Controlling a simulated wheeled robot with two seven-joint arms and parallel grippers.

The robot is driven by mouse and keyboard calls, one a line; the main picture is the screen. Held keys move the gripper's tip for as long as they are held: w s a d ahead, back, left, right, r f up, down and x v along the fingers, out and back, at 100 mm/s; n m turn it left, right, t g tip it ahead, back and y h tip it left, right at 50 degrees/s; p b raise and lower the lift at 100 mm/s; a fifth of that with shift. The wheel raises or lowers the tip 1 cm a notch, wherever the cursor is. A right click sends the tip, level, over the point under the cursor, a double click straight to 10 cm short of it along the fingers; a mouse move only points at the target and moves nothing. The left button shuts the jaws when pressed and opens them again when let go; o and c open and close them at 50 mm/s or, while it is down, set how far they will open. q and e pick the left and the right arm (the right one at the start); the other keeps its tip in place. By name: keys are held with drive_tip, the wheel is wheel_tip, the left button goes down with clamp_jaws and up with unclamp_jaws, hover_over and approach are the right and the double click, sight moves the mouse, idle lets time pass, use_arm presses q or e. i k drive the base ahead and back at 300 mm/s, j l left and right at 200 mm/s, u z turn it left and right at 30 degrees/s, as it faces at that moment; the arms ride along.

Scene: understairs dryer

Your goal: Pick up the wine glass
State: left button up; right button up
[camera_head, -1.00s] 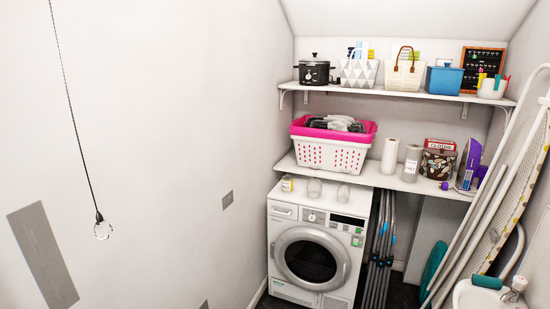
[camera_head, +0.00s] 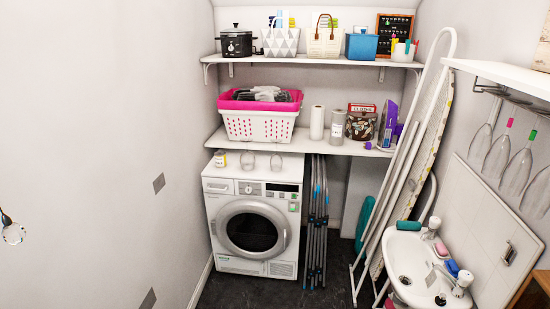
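Several clear wine glasses hang upside down from a rack (camera_head: 500,93) under a white shelf at the right. Neither of my grippers shows.
A white sink (camera_head: 405,262) with taps stands below the hanging glasses. A folded ironing board (camera_head: 425,140) leans left of them. The washing machine (camera_head: 253,220) is at the back under two loaded shelves. Dark floor (camera_head: 325,290) is free in the middle.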

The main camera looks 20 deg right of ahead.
sight(276, 163)
drive_tip(key=z, duration=0.35)
drive_tip(key=i+j+z, duration=0.1)
drive_tip(key=i+z, duration=0.3)
drive_tip(key=i+j+z, duration=0.15)
drive_tip(key=i+z, duration=0.15)
drive_tip(key=z, duration=0.15)
drive_tip(key=i+j+z, duration=0.4)
drive_tip(key=k+l, duration=0.1)
